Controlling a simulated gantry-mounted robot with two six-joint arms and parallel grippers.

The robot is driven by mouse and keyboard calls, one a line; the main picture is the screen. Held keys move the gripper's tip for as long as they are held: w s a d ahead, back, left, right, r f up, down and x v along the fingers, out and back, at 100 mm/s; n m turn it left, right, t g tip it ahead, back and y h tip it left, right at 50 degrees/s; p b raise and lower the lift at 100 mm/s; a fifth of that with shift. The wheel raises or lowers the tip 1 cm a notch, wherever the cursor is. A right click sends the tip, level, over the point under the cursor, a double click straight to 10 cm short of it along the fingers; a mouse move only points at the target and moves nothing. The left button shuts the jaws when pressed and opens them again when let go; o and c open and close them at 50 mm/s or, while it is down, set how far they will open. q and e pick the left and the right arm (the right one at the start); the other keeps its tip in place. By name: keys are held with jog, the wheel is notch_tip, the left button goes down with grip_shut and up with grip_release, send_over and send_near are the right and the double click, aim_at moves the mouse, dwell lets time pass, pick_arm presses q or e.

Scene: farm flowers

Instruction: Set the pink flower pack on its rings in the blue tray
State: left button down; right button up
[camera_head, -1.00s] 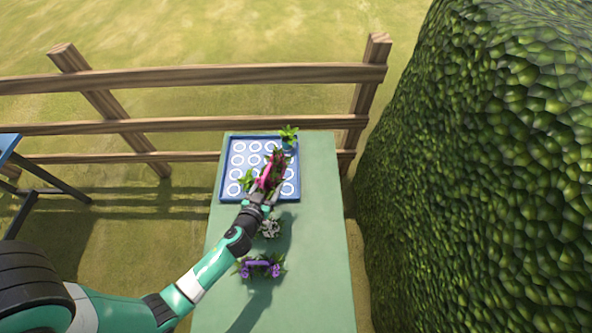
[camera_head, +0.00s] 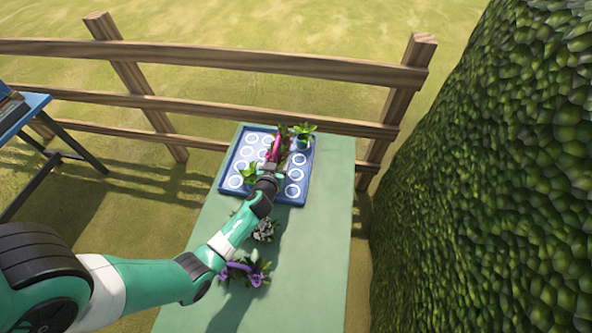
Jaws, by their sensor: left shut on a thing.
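The blue tray (camera_head: 228,168) with white rings lies at the far end of the green table. My left gripper (camera_head: 273,163) is over the tray, shut on the pink flower pack (camera_head: 275,148). The pack is over the tray's middle columns, toward the back; I cannot tell whether it touches the rings, as the gripper and wrist hide its underside. My right gripper is not in view.
A green plant (camera_head: 304,130) in a blue pot stands at the tray's back right corner, close to the pack. Another green plant (camera_head: 248,174) is at the tray's front left. White flowers (camera_head: 264,229) and a purple flower pack (camera_head: 246,271) stand nearer on the table (camera_head: 325,220).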

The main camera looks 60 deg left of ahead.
pick_arm(q)
jog(key=w+a+f+b, duration=0.2)
jog(key=w+f+b, duration=0.4)
jog(key=w, duration=0.1)
jog(key=shift+w+f, duration=0.25)
jog(key=shift+f, duration=0.15)
jog(key=f+b, duration=0.3)
jog(key=shift+w+f, duration=0.25)
jog(key=shift+f, duration=0.15)
jog(key=shift+s, duration=0.1)
